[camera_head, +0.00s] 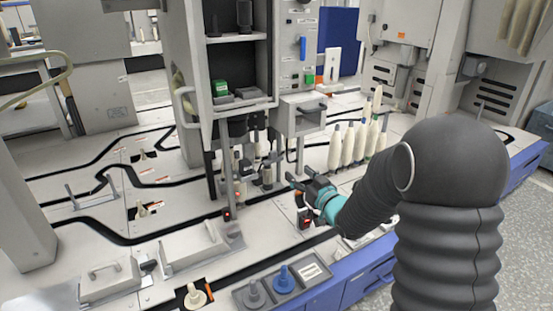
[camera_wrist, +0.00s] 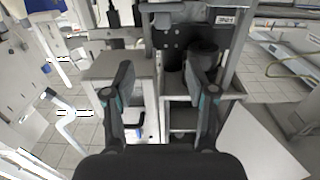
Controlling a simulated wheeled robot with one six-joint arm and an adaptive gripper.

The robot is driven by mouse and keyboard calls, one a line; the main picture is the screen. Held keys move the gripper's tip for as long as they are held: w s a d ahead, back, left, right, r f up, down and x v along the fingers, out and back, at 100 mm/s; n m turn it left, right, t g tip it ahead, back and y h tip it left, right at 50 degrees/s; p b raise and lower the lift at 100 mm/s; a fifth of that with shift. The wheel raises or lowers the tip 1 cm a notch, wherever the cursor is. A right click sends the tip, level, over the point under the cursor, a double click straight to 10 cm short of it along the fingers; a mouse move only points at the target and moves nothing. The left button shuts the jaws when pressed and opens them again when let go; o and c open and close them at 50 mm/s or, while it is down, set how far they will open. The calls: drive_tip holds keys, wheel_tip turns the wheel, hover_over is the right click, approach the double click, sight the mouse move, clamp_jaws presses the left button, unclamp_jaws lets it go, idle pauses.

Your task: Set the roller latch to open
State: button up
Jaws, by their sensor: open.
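My gripper (camera_head: 305,182) is at the end of my dark arm, over the middle of the pale machine deck. In the wrist view its two dark fingers (camera_wrist: 160,72) are spread apart with nothing between them. I cannot tell for sure which part is the roller latch. A small black and orange device (camera_head: 305,216) stands on the deck just below my gripper. A blue upright handle (camera_head: 303,48) is on the grey panel above and behind my gripper. In the wrist view, grey machine housings and dark cylinders (camera_wrist: 206,55) lie beyond the fingers.
Several cream bobbins (camera_head: 348,146) stand upright right of my gripper. A grey cabinet with shelves (camera_head: 238,102) rises behind it. Grey handled covers (camera_head: 190,248), a tray (camera_head: 309,272) with blue and grey knobs, and a post with a red light (camera_head: 228,214) stand at the front left.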

sight(274, 153)
drive_tip(key=x, duration=1.4)
drive_tip(key=shift+s+a, duration=0.15)
drive_tip(key=shift+a, duration=0.15)
clamp_jaws()
